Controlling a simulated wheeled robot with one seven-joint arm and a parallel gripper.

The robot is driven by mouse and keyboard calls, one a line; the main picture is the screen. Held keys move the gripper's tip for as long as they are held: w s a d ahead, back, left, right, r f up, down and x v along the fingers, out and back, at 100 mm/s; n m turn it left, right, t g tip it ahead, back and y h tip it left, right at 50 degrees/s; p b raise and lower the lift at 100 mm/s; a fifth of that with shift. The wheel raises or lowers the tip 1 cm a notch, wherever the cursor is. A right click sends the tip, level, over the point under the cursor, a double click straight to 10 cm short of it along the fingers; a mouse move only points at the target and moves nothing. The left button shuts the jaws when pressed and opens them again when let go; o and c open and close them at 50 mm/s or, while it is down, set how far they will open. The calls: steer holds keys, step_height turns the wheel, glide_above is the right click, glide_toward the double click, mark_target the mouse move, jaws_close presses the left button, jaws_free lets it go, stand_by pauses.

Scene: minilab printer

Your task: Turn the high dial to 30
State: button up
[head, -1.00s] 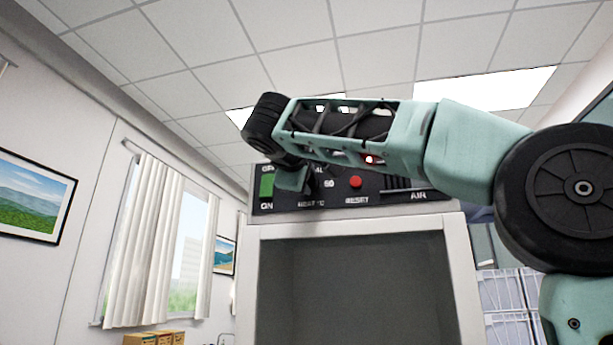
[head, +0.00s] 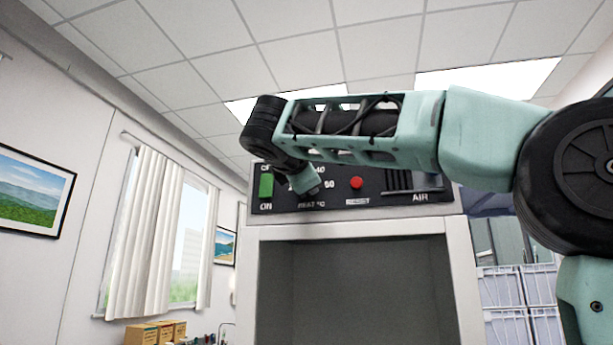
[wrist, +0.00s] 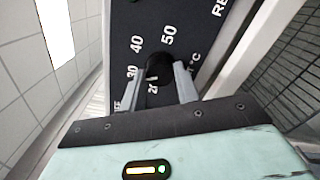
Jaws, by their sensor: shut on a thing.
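The dial (wrist: 158,69) is a black round knob on the dark control panel (wrist: 191,18), with the numbers 20, 30, 40 and 50 around it. My gripper (wrist: 160,83) is shut on the dial, one grey finger on each side, in the wrist view. The 20 lies between the fingers, and the 30 is left of the dial. I cannot make out the dial's pointer. In the head view, my gripper (head: 305,184) is at the panel above the HEAT °C label and hides most of the dial.
On the panel, a green ON switch (head: 266,186) is just left of my gripper. A red RESET button (head: 357,183) and the AIR control (head: 400,181) are to its right. Below is an open-fronted grey chamber (head: 350,290). Boxes (head: 155,332) stand at lower left.

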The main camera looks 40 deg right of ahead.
steer(key=shift+f, duration=0.1)
stand_by(0.5)
steer(key=o, duration=1)
steer(key=shift+c, duration=0.2)
steer(key=shift+a, duration=0.1)
steer(key=b+v, duration=0.4)
steer(key=v, duration=1.3)
steer(key=shift+s+a, duration=0.1)
